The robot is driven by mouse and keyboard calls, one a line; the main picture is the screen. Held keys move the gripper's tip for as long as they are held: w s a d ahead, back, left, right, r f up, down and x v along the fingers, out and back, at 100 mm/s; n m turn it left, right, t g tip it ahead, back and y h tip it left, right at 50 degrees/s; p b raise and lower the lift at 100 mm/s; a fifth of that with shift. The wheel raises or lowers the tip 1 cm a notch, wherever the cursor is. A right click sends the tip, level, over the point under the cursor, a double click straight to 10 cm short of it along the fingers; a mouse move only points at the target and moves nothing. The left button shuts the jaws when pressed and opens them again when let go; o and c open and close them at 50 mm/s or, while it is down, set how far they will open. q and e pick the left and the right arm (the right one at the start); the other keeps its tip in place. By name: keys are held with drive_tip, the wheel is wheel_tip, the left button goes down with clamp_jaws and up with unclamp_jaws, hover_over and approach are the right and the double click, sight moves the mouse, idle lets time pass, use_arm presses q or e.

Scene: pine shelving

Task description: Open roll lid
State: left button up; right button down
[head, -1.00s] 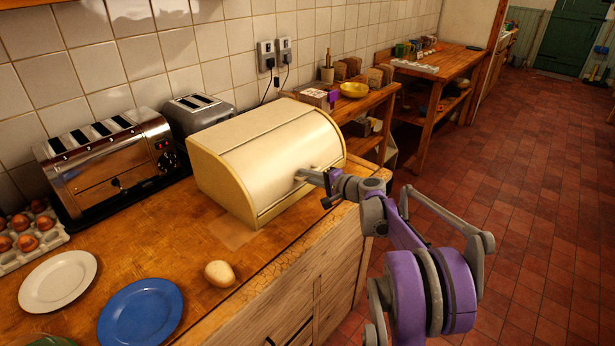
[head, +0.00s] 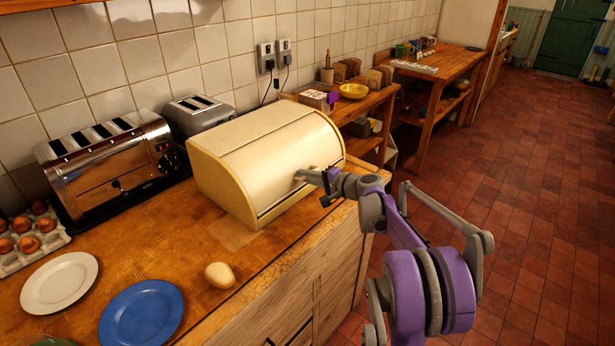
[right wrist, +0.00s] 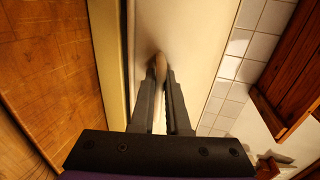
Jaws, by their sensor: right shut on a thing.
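The cream bread box (head: 222,188) stands on the wooden counter, with pale yellow side panels. Its curved roll lid (head: 262,165) covers the front and looks closed. My right gripper (head: 298,175) is at the lid's front face, towards its right end. In the right wrist view, the fingers (right wrist: 160,75) are shut on a small tan handle (right wrist: 160,66) against the cream lid (right wrist: 180,30). The fingers hide most of the handle. My left gripper is not in view.
A chrome toaster (head: 110,165) and a grey toaster (head: 200,118) stand behind and left of the box. The tiled floor (head: 530,200) at right is clear.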

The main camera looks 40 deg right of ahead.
sight(288, 153)
drive_tip(key=w+r+p, duration=0.1)
drive_tip(key=r+p, duration=0.1)
drive_tip(key=w+r+g+p, duration=0.1)
drive_tip(key=r, duration=0.1)
drive_tip(key=w+a+r+g+p, duration=0.1)
drive_tip(key=r+p, duration=0.1)
drive_tip(key=r, duration=0.1)
drive_tip(key=shift+w+h+p, duration=0.3)
drive_tip(key=shift+w+h, duration=0.05)
drive_tip(key=shift+h, duration=0.05)
drive_tip(key=shift+w, duration=0.25)
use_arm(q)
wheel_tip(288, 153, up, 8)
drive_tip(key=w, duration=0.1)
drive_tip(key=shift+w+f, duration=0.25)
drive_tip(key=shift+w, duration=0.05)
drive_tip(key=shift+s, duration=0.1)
use_arm(e)
drive_tip(key=c, duration=0.9)
unclamp_jaws()
drive_tip(key=shift+s, duration=0.3)
drive_tip(key=shift+s+d+r, duration=0.1)
drive_tip(key=shift+s+r, duration=0.05)
drive_tip(key=shift+s, duration=0.1)
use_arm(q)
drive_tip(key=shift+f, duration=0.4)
use_arm(e)
drive_tip(key=v, duration=1)
drive_tip(key=shift+r, duration=0.1)
